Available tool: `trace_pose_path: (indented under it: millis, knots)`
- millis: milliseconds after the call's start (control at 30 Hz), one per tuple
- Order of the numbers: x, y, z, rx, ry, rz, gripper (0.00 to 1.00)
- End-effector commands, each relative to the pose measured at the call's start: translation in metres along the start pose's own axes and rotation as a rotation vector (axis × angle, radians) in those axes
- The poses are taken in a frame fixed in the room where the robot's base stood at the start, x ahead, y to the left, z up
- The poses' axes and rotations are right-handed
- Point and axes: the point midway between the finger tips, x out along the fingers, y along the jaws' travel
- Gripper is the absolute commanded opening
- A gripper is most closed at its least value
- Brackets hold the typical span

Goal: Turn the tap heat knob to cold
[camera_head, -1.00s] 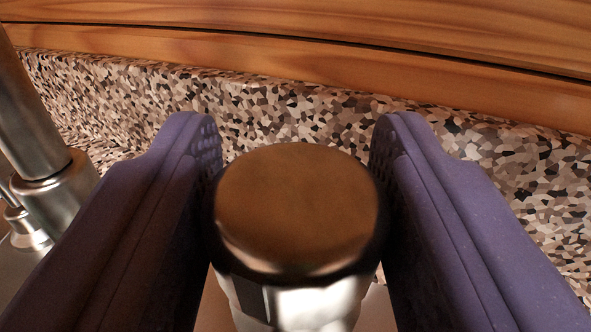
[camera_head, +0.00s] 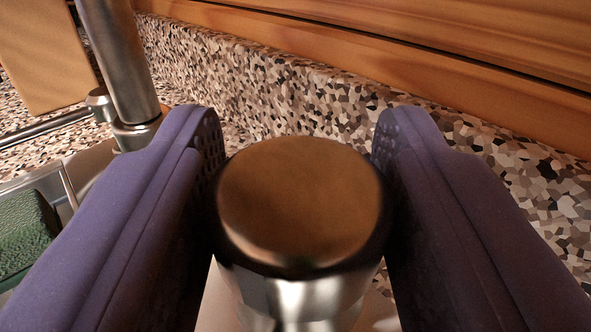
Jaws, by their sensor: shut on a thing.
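A round metal knob (camera_head: 300,205) with a shiny brownish top stands in the middle of the view; I take it to be the tap heat knob. My gripper (camera_head: 298,150) has two purple padded fingers, one on each side of the knob, and is shut on it. The knob's lower sides are partly hidden by the fingers. A metal tap column (camera_head: 120,60) rises at the upper left, beside the left finger. No hot or cold mark shows.
A speckled stone backsplash (camera_head: 270,95) runs behind the knob, below a wooden wall panel (camera_head: 420,35). A green sponge-like block (camera_head: 25,232) lies at the left by the metal sink edge. A wooden board (camera_head: 40,55) stands at the upper left.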

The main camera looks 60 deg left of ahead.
Motion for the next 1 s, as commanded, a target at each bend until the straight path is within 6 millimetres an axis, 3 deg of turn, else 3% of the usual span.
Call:
trace_pose_path:
  millis: [267,300,400,733,1000]
  knots:
    - [-0.002,0.002,-0.001,-0.002,0.001,0.001,0.0]
    - [-0.002,0.002,-0.001,-0.003,0.001,0.0,0.51]
    - [-0.002,0.001,-0.001,-0.002,0.001,0.0,0.68]
    - [-0.007,0.001,-0.001,0.0,-0.001,0.001,0.68]
    - [-0.055,0.002,-0.003,0.0,-0.001,0.002,0.68]
